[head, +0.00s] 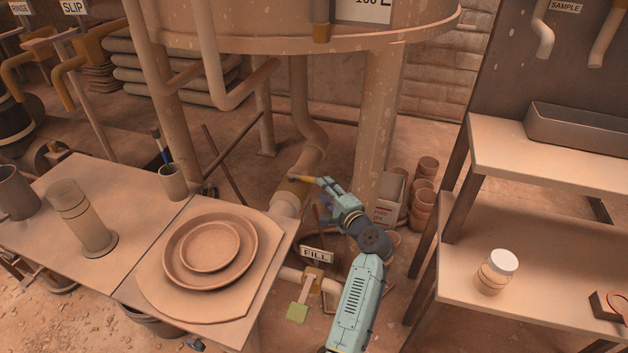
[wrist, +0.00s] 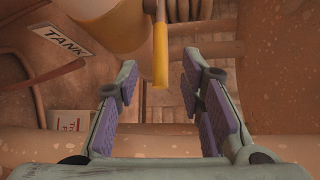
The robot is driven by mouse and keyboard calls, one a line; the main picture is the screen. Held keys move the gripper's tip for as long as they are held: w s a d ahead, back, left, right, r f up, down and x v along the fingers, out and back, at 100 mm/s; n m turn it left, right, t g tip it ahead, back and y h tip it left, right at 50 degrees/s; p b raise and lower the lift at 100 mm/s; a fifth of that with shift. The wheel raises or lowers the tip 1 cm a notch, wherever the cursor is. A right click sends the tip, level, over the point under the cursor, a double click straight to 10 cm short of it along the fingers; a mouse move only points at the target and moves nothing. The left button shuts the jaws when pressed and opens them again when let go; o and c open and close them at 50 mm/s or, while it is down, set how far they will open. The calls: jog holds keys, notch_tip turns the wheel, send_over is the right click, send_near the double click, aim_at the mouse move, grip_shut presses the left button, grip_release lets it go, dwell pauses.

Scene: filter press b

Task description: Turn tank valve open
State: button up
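The tank valve shows in the wrist view as a yellow lever (wrist: 160,55) hanging from a yellow valve body (wrist: 112,30), with a TANK sign (wrist: 62,40) to its left. In the head view the yellow lever (head: 302,178) sits on the pipe under the tank, at the tip of my gripper (head: 326,186). In the wrist view my gripper (wrist: 158,74) is open, with purple pads on both sides of the lever's end and a gap on each side. I cannot tell how deep the lever reaches between the fingers.
A FILL valve (head: 312,274) with a green-ended handle is low beside my arm. A table with stacked clay plates (head: 210,248) is at left. Stacked pots (head: 422,195) and a box (head: 388,200) stand right of the tank leg (head: 378,110). A shelf with a jar (head: 496,272) is at right.

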aim_at(308, 179)
jog(key=x, duration=0.6)
jog(key=shift+w+a, duration=0.1)
jog(key=shift+w, duration=0.15)
grip_shut()
dwell(0.6)
